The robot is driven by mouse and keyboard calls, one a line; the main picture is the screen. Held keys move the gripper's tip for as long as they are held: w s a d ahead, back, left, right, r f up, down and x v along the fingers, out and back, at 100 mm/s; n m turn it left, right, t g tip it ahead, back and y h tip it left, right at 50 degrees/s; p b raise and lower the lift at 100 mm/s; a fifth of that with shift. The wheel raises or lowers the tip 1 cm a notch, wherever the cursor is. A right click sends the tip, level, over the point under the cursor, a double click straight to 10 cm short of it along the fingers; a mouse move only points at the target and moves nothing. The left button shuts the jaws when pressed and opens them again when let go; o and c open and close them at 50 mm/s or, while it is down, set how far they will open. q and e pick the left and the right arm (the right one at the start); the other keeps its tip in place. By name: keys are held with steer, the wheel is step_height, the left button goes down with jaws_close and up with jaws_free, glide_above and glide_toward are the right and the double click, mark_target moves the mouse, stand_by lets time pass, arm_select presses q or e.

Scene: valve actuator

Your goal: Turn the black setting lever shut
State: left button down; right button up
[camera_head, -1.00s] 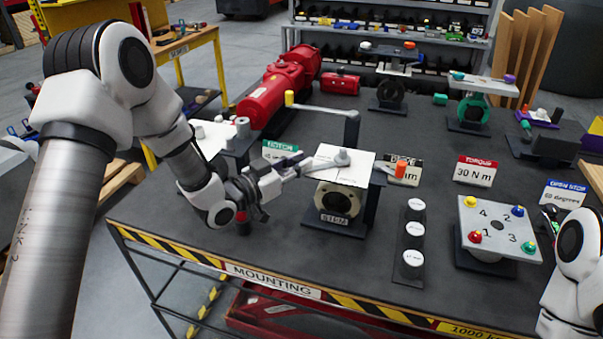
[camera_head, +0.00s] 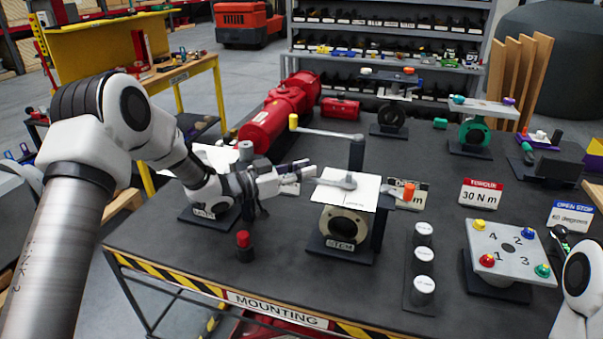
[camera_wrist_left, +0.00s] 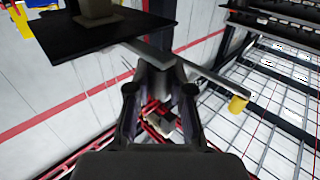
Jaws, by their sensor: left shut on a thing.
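My left gripper (camera_head: 310,172) is shut at the left end of a grey lever (camera_head: 332,183) on top of the stand marked STEM (camera_head: 344,225). The lever's round hub sits on the white top plate (camera_head: 365,193). No plainly black lever shows at the gripper; this lever looks grey. In the left wrist view, the fingers (camera_wrist_left: 158,88) point at a grey bar (camera_wrist_left: 150,54), and the exact contact is unclear. An orange-tipped piece (camera_head: 409,190) stands right of the lever. My right arm shows at the right edge, its gripper out of view.
A bar with a yellow end (camera_head: 293,122) reaches left from a black post (camera_head: 357,155) behind the stand. A red-and-black button (camera_head: 244,246) stands front left. Several white-capped pieces (camera_head: 423,256) and a numbered plate (camera_head: 508,251) stand to the right.

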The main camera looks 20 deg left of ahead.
arm_select(q)
steer(key=shift+w+r, duration=0.1)
steer(key=c, duration=1)
jaws_free()
steer(key=v, duration=1.2)
steer(key=shift+a, duration=0.15)
